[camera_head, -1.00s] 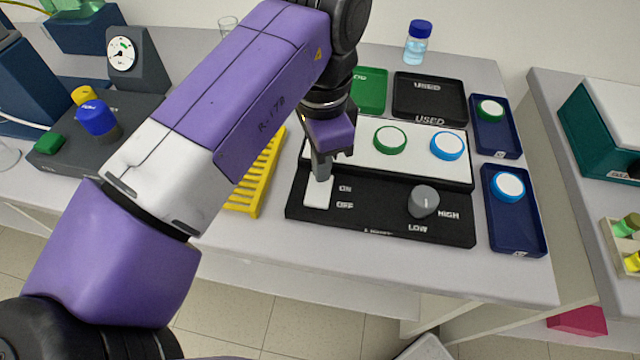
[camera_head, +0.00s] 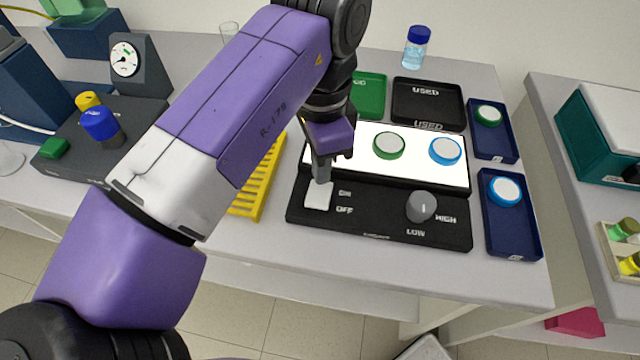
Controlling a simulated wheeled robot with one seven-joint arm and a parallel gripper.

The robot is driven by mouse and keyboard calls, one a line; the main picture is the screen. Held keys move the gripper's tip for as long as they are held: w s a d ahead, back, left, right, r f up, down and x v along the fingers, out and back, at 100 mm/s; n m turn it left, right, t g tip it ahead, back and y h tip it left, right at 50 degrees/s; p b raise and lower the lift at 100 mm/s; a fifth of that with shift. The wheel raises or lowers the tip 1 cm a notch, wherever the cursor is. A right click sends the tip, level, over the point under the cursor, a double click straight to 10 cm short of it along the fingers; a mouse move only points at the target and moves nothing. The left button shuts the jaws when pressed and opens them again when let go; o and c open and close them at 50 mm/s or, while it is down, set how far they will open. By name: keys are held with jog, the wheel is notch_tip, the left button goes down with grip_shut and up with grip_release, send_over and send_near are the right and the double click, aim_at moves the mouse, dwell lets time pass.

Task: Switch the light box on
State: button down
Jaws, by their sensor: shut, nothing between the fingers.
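The light box (camera_head: 380,222) is a black unit with a white top panel (camera_head: 417,172) that now glows bright white. A green-rimmed disc (camera_head: 389,145) and a blue-rimmed disc (camera_head: 445,151) lie on the panel. The white rocker switch (camera_head: 318,197) is at the box's front left, beside the ON and OFF labels. A grey knob (camera_head: 421,206) sits to the right, between LOW and HIGH. My gripper (camera_head: 321,180) is shut and empty, pointing down at the far end of the switch. Its fingertips touch or nearly touch it; I cannot tell which.
A yellow rack (camera_head: 259,180) stands close left of the box, partly behind my arm. Green (camera_head: 370,93) and black USED (camera_head: 429,100) trays lie behind it. Two blue trays (camera_head: 513,235) with discs are at the right. A blue-capped bottle (camera_head: 416,48) stands at the back.

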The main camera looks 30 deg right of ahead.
notch_tip(320, 180, up, 5)
jog(key=p, duration=0.4)
jog(key=shift+r, duration=0.15)
dwell(0.4)
